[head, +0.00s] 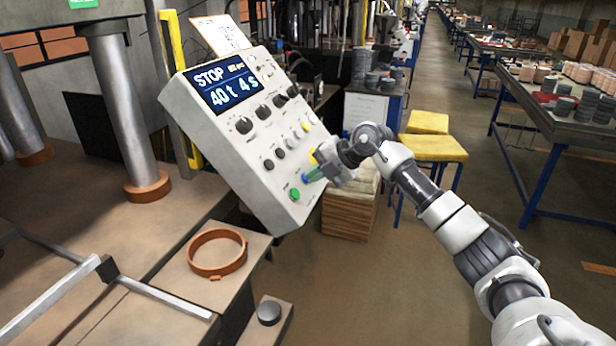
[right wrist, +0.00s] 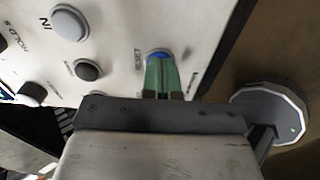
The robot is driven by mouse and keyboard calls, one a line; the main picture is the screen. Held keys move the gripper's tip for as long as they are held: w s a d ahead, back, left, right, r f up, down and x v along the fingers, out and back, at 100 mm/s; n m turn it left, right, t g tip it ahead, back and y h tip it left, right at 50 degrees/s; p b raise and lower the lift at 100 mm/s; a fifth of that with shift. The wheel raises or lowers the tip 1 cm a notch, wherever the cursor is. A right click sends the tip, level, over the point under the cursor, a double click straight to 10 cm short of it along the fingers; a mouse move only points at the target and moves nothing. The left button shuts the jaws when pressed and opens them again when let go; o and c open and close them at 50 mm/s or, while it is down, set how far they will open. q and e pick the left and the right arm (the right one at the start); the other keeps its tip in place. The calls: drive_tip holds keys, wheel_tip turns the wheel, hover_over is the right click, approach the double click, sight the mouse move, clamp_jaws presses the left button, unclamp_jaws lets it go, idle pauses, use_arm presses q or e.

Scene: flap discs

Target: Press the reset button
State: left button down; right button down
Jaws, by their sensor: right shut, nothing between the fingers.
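The white control panel (head: 262,185) is tilted and carries a screen (head: 222,84) reading STOP, 40 t 4 s. My left gripper is not in view.
An orange ring (head: 217,253) lies on the ledge below. Yellow stools (head: 432,148) stand behind my arm.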

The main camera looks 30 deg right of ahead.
drive_tip(key=shift+w+a+f, duration=0.1)
drive_tip(key=shift+f, duration=0.05)
idle(0.8)
drive_tip(key=shift+p+v, duration=0.7)
drive_tip(key=shift+v, duration=0.1)
drive_tip(key=p+v, duration=0.2)
drive_tip(key=v, duration=0.4)
idle(0.3)
